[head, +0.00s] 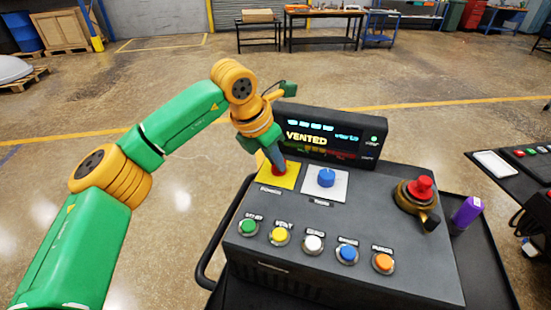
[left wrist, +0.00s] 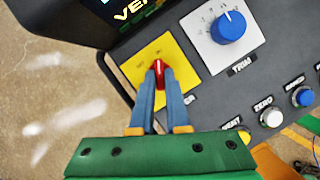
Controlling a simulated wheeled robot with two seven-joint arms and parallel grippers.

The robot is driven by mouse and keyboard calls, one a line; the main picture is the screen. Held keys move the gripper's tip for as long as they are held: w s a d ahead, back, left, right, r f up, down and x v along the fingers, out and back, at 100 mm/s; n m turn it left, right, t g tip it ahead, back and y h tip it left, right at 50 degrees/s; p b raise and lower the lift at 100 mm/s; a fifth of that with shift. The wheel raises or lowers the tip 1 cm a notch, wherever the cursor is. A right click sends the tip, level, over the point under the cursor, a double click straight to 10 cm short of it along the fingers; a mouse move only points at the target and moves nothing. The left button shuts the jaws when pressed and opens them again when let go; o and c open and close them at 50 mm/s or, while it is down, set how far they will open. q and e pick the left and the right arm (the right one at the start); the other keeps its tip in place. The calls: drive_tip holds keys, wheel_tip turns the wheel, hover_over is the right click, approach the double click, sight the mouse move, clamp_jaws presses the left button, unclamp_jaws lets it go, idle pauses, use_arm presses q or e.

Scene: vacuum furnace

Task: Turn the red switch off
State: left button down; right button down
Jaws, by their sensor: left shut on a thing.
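The red switch (left wrist: 158,72) is a small red knob on a yellow plate (left wrist: 137,68) on the sloped control panel. In the head view the red switch (head: 279,166) is mostly covered by my left gripper, and the yellow plate (head: 291,180) shows around it. My left gripper (left wrist: 158,86) reaches down from above, its two blue-grey fingers shut on the red switch. It also shows in the head view (head: 276,161). Part of the switch marking is hidden by the fingers. My right gripper is not in view.
A blue trim knob (head: 326,177) sits right beside the yellow plate. A row of coloured push buttons (head: 313,244) runs along the panel front. A red mushroom button (head: 420,188) and a purple object (head: 467,212) stand right. The display (head: 320,136) reads VENTED. Open floor lies left.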

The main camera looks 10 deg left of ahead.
use_arm(q)
drive_tip(key=shift+d+f+n+t+y+b, duration=0.15)
drive_tip(key=shift+n+t+y+b, duration=0.2)
drive_tip(key=shift+n+b, duration=0.95)
drive_tip(key=n+y+b, duration=0.1)
drive_tip(key=n, duration=0.1)
drive_tip(key=shift+d+n+b, duration=0.1)
drive_tip(key=shift+n+b, duration=0.2)
drive_tip(key=shift+n, duration=0.1)
drive_tip(key=n+y, duration=0.1)
drive_tip(key=n, duration=0.1)
drive_tip(key=shift+d+n+b, duration=0.1)
drive_tip(key=shift+n+b, duration=0.2)
drive_tip(key=shift+d+r+n+y, duration=0.15)
drive_tip(key=shift+n+y, duration=0.25)
drive_tip(key=shift+n, duration=0.55)
drive_tip(key=shift+r+n+y, duration=0.1)
drive_tip(key=shift+n+y, duration=0.25)
drive_tip(key=shift+n, duration=0.6)
drive_tip(key=c, duration=0.9)
unclamp_jaws()
drive_tip(key=shift+s+d, duration=0.1)
drive_tip(key=shift+s, duration=0.05)
